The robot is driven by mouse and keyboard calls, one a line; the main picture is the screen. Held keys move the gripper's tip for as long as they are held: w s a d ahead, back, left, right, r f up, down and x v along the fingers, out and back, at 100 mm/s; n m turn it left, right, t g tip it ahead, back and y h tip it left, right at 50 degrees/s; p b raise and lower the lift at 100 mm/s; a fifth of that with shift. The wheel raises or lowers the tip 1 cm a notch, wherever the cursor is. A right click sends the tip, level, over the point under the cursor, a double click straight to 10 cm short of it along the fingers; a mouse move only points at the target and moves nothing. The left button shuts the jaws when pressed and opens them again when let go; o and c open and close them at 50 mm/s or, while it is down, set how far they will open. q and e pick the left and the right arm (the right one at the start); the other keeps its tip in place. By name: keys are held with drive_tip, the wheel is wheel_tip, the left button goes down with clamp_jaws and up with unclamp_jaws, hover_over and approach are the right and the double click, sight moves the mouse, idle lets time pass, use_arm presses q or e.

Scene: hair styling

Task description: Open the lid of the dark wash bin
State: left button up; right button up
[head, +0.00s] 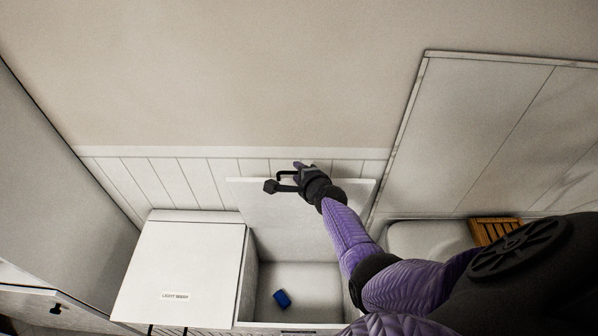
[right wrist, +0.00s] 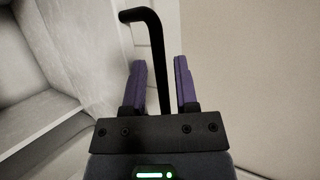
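The right-hand bin (head: 262,275) stands open beside the closed light wash bin. Its own label is not readable, cut off at the bottom edge. Its pale lid (head: 265,212) is raised and stands roughly upright near the wall panelling. A black bar handle (head: 285,181) is on the lid; it also shows in the right wrist view (right wrist: 152,45). My right gripper (head: 304,171) is at the lid's upper part. In the right wrist view its purple fingers (right wrist: 162,85) are apart, with the handle between them and gaps visible. My left gripper is not in view.
The light wash bin's closed white lid (head: 183,265) is at left. A blue object (head: 282,298) lies inside the open bin. A pale basin (head: 425,238) and a slatted wooden item (head: 494,229) are at right. The panelled wall (head: 195,180) is close behind the lid.

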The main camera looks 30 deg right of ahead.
drive_tip(key=shift+s+r, duration=0.2)
drive_tip(key=shift+s, duration=0.05)
drive_tip(key=p+v, duration=0.5)
drive_tip(key=v, duration=0.4)
drive_tip(key=shift+s+p, duration=0.2)
drive_tip(key=shift+p, duration=0.1)
